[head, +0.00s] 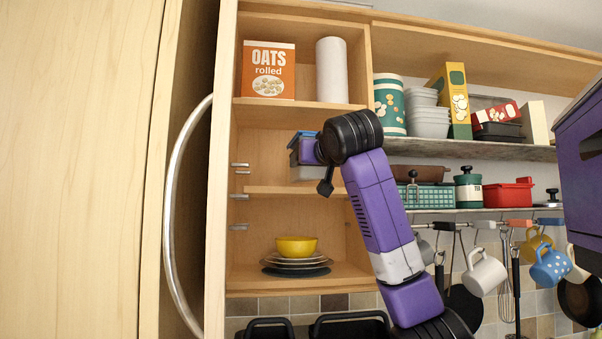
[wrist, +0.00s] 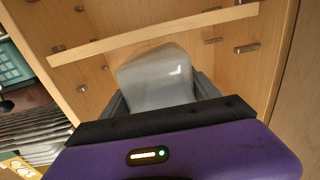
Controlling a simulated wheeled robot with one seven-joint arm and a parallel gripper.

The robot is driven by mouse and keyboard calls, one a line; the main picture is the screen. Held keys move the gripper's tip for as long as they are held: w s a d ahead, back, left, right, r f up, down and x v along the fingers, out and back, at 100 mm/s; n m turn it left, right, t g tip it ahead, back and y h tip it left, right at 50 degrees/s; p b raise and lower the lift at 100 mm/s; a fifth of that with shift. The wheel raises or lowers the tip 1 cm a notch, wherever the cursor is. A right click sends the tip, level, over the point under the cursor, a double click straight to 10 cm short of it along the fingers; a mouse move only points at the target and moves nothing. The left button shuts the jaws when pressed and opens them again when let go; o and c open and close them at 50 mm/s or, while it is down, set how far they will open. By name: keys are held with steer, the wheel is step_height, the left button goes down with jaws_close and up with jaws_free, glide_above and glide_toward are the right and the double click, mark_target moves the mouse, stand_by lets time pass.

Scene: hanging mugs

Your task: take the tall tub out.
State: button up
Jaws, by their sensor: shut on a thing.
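The tall tub (wrist: 155,78) is a translucent grey-white container with rounded corners. In the wrist view it sits between the two fingers of my gripper (wrist: 160,98), which is shut on it. In the head view my gripper (head: 309,150) is at the middle level of the open cupboard, seen from behind. There a piece of the tub (head: 303,172) shows as pale grey below my gripper, under a blue patch that may be its lid. My arm hides most of the tub. I cannot tell whether it touches the shelf.
The middle shelf (head: 265,189) lies just below, with metal shelf pins on the cupboard walls. An oats box (head: 268,70) and a paper roll (head: 331,70) stand above. A yellow bowl (head: 296,246) on plates is below. The open door's curved handle (head: 172,215) is at left.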

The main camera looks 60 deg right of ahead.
steer(key=b+v, duration=0.3)
steer(key=v, duration=0.7)
steer(key=shift+w+a, duration=0.15)
steer(key=shift+w, duration=0.1)
stand_by(0.4)
